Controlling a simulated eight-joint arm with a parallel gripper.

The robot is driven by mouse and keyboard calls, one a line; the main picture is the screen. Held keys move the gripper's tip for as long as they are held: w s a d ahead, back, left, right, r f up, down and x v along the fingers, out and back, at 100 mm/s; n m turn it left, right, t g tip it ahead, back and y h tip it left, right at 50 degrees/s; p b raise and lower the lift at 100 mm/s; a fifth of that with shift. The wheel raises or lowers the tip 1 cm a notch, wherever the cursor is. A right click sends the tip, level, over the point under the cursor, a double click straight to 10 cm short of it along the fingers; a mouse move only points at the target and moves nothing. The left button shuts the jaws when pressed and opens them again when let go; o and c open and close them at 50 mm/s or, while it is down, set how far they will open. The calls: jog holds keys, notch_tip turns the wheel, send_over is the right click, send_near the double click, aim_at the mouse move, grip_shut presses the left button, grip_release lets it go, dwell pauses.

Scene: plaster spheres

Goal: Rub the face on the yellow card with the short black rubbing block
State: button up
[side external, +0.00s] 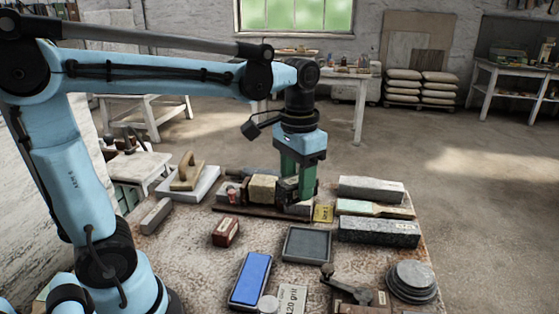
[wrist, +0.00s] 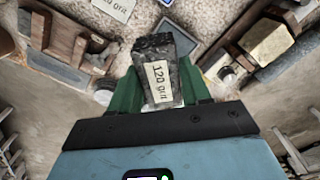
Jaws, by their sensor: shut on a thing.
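My gripper (side external: 291,187) has green fingers and is shut on a short black block. In the wrist view the black block (wrist: 155,50) sits between the fingers (wrist: 160,88), with a pale "120 grit" label facing the camera. In the side view the gripper is low over the right part of a dark wooden rack, and the block is mostly hidden by the fingers. A small yellow card (side external: 323,212) is just right of the gripper at the rack's end. I cannot tell whether the block touches any face.
A tan stone block (side external: 262,188) stands left of the gripper. Long stone blocks (side external: 378,232) lie to the right. A dark tray (side external: 307,244), a red block (side external: 226,232), a blue block (side external: 250,279) and a stack of round discs (side external: 411,281) occupy the front.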

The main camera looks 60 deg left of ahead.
jog(key=shift+a, duration=0.1)
jog(key=w+a+n, duration=0.3)
jog(key=a+n, duration=0.2)
jog(key=a, duration=0.6)
jog(key=n, duration=0.4)
send_over(259, 178)
jog(key=s+d, duration=0.1)
jog(key=f, duration=0.2)
jog(key=shift+s+d+f, duration=0.15)
jog(key=shift+f, duration=1.35)
jog(key=shift+s+d+f, duration=0.1)
jog(key=shift+d+f, duration=0.05)
jog(key=shift+f, duration=1.35)
jog(key=shift+f, duration=0.45)
jog(key=shift+w+a, duration=0.8)
jog(key=s+d, duration=0.3)
jog(key=shift+s, duration=0.1)
